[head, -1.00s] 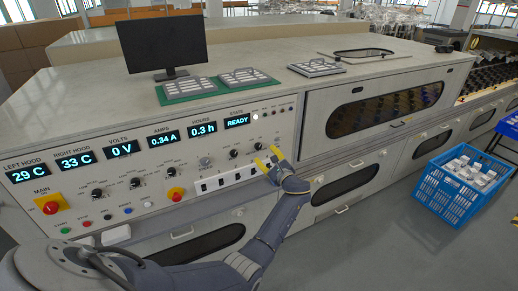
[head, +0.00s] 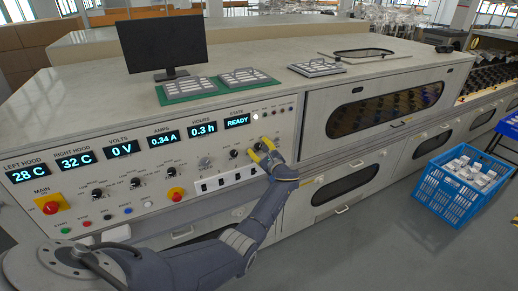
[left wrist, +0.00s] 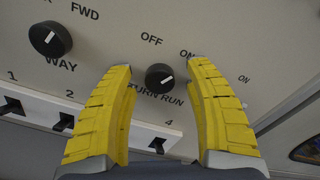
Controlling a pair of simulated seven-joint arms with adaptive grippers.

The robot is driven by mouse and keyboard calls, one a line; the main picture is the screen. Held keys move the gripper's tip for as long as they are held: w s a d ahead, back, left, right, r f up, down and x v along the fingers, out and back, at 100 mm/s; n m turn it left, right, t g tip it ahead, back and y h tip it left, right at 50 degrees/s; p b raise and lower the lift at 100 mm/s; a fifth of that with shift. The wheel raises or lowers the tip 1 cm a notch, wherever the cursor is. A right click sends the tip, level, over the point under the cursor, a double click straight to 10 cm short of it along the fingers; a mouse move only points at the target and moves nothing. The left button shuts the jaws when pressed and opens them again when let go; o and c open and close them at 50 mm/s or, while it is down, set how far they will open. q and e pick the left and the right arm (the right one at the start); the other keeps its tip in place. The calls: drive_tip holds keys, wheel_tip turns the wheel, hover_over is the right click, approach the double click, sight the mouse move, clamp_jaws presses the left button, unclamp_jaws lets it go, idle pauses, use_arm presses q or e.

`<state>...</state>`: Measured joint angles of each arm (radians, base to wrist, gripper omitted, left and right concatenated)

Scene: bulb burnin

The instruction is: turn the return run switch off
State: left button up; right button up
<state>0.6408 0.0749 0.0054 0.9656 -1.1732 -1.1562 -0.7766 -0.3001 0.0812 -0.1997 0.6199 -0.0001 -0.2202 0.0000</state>
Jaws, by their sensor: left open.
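The return run switch is a round black knob (left wrist: 160,77) with a white pointer mark, on the pale control panel. In the left wrist view, OFF is printed at its upper left and ON at its upper right; the mark slants up to the right, toward the ON side. My left gripper (head: 260,148) has yellow fingers and is open. In the left wrist view, its fingers (left wrist: 163,78) stand on either side of the knob, with gaps showing. In the head view the fingers largely hide this knob. My right gripper is in neither view.
Another black knob (left wrist: 50,39), by the words FWD and WAY, sits left of the fingers. A row of black rocker switches (head: 221,182) lies below. A red mushroom button (head: 176,195) is farther left. A blue crate (head: 461,182) stands on the floor at right.

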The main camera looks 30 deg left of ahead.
use_arm(q)
clamp_jaws()
idle(0.3)
idle(0.3)
drive_tip(key=n, duration=0.5)
drive_tip(key=shift+n, duration=0.4)
drive_tip(key=n, duration=0.6)
idle(0.5)
unclamp_jaws()
drive_tip(key=shift+d, duration=0.1)
